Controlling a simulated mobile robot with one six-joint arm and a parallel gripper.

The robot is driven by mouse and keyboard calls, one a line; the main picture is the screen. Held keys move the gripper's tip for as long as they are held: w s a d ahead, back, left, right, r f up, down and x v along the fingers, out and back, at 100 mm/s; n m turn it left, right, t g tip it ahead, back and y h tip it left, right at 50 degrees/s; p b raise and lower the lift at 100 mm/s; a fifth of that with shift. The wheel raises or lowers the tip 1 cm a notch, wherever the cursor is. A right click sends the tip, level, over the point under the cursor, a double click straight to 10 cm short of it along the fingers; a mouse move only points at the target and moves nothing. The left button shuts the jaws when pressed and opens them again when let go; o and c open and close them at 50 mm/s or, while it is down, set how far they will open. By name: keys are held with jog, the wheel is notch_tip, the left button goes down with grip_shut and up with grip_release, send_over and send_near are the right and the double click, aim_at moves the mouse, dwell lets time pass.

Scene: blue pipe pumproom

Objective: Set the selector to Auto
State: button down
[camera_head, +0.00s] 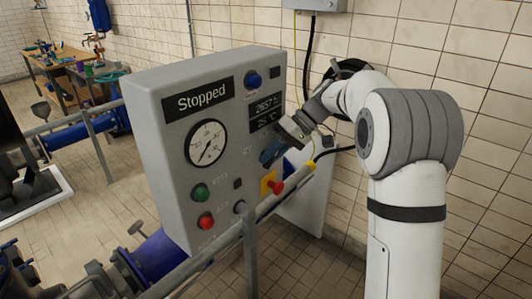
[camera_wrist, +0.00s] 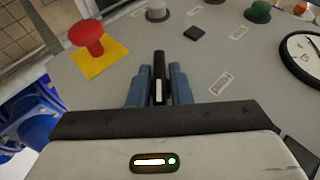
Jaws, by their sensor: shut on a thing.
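The selector (camera_wrist: 158,68) is a narrow black handle with a white mark on the grey control panel (camera_head: 163,135). In the wrist view it stands between the two blue fingers of my gripper (camera_wrist: 159,80), which are shut on it. Its long side runs up and down in that picture. A small label (camera_wrist: 220,83) lies to its right, too small to read. In the head view my gripper (camera_head: 271,153) reaches the panel's right side and hides the selector. The panel's display (camera_head: 198,96) reads "Stopped".
A red mushroom button (camera_wrist: 87,34) on a yellow plate sits close left of my fingers. A green button (camera_head: 200,192), a red button (camera_head: 206,221) and a round gauge (camera_head: 207,143) are on the panel. A metal rail (camera_head: 249,232) runs in front. The tiled wall is behind my arm.

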jog(key=shift+d+g+y, duration=0.1)
jog(key=shift+g+y, duration=0.2)
dwell(0.4)
jog(key=c, duration=1.5)
grip_release()
jog(key=shift+d, duration=0.1)
jog(key=b+v, duration=0.1)
jog(key=v, duration=0.6)
jog(key=shift+w+d+r, duration=0.15)
jog(key=shift+d+r, duration=0.1)
jog(key=shift+r, duration=0.05)
